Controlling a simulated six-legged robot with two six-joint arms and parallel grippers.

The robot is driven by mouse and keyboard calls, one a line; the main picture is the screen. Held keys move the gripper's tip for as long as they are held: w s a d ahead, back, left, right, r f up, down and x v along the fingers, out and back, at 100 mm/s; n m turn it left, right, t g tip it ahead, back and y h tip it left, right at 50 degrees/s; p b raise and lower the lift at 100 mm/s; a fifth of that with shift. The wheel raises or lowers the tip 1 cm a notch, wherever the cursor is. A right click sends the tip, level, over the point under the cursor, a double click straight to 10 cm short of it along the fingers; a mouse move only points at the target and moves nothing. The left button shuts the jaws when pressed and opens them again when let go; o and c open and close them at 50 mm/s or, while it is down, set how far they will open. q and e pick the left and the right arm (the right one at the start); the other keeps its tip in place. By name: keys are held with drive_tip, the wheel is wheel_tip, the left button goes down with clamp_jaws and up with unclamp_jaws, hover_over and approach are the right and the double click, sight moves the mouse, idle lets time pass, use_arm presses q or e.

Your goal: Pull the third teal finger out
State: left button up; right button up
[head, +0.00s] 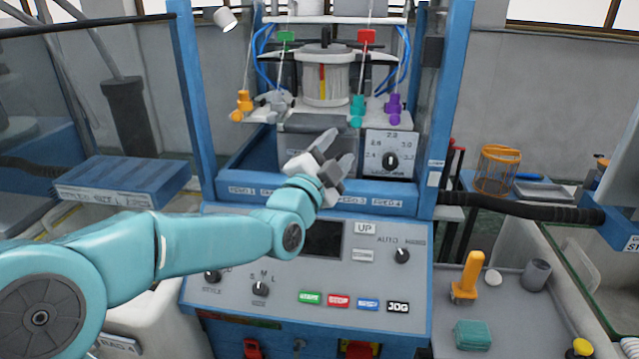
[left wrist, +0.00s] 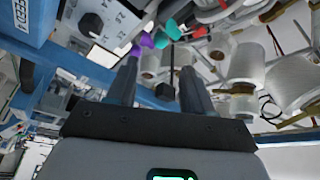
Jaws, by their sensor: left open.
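The teal finger (head: 357,108) hangs at the right front of the knitting head, between the centre and the purple finger (head: 394,108). An orange finger (head: 243,103) and a grey one (head: 272,99) are on the left side. My left gripper (head: 338,150) is open and empty, lower than the teal finger and apart from it in the picture. In the left wrist view the teal piece (left wrist: 173,29) and purple piece (left wrist: 145,41) lie beyond the two jaws (left wrist: 160,68). My right gripper is in neither view.
A dial panel (head: 391,153) is right of my gripper. The blue frame rail (head: 375,190) and control panel (head: 330,283) lie below. Blue uprights stand either side. White yarn cones (left wrist: 247,68) show in the left wrist view. An orange basket (head: 496,170) stands at right.

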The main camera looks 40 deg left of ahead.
use_arm(q)
drive_tip(key=b+v, duration=0.1)
drive_tip(key=v, duration=0.6)
drive_tip(key=shift+s+d, duration=0.1)
drive_tip(key=shift+s, duration=0.05)
idle(0.3)
